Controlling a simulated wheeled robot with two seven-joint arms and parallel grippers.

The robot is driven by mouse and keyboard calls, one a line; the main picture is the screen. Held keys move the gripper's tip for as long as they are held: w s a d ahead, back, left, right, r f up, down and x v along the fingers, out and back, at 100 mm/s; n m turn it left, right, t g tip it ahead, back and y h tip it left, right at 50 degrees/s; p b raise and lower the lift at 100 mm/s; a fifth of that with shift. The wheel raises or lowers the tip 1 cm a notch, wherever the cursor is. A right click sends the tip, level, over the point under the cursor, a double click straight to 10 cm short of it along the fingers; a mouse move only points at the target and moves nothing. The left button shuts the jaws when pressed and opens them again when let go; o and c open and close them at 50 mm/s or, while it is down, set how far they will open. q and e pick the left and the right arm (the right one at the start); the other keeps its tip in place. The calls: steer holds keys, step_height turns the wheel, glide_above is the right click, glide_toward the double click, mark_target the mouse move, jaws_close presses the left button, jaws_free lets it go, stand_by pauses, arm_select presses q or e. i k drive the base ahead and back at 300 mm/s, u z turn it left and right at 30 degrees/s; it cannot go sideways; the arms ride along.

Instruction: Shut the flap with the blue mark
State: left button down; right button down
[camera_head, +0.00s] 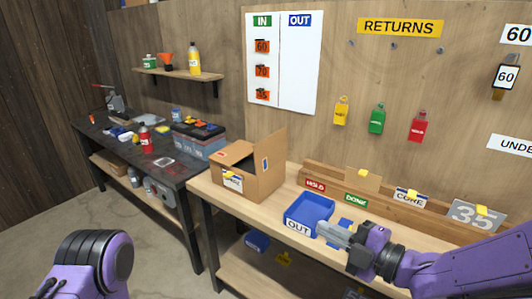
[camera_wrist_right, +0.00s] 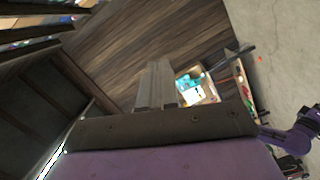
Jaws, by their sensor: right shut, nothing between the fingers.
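An open cardboard box (camera_head: 262,188) stands at the left end of the light wooden bench. Its right-hand flap (camera_head: 274,150) stands upright, with a small blue mark (camera_head: 265,163) on it.
The blue OUT tray (camera_head: 310,207) sits on the bench (camera_head: 250,213) between the box and my right gripper. A wooden rail (camera_head: 330,184) with labels runs along the back.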

mark_target(268, 152)
steer(key=i, duration=0.95)
